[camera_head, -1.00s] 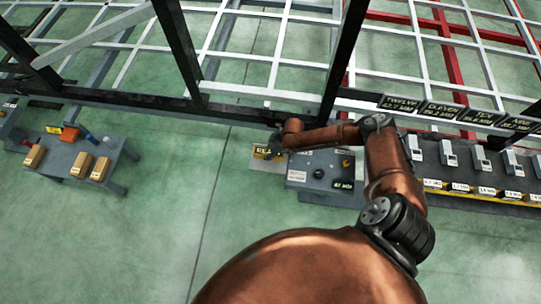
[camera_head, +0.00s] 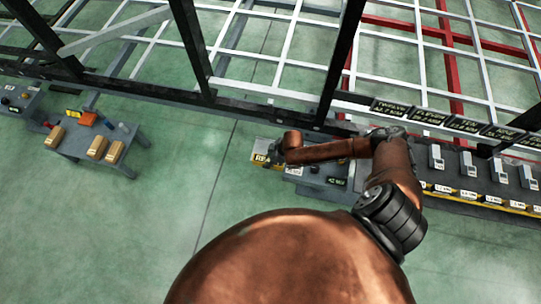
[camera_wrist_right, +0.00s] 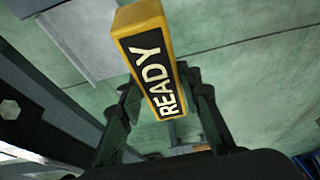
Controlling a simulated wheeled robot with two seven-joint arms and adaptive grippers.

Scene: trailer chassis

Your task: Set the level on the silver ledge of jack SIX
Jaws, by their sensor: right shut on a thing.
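My right gripper (camera_head: 273,153) is shut on a yellow block, which looks to be the level (camera_head: 259,158). In the right wrist view the level (camera_wrist_right: 151,62) has a black face reading READY and sits between the two dark fingers. A light grey plate (camera_wrist_right: 88,38) lies behind it to the upper left in that view. In the head view the level is over or beside the left end of a grey bench; I cannot tell whether it touches anything. No jack marked SIX can be read, and I cannot single out its silver ledge. My left gripper is not in view.
The grey bench (camera_head: 310,187) with small parts stands beside the dark chassis rail (camera_head: 240,112). Several grey devices (camera_head: 437,158) line the right, below black signs including TWELVE (camera_head: 390,107). A table (camera_head: 75,150) with cardboard boxes (camera_head: 97,147) stands left. Green floor between is clear.

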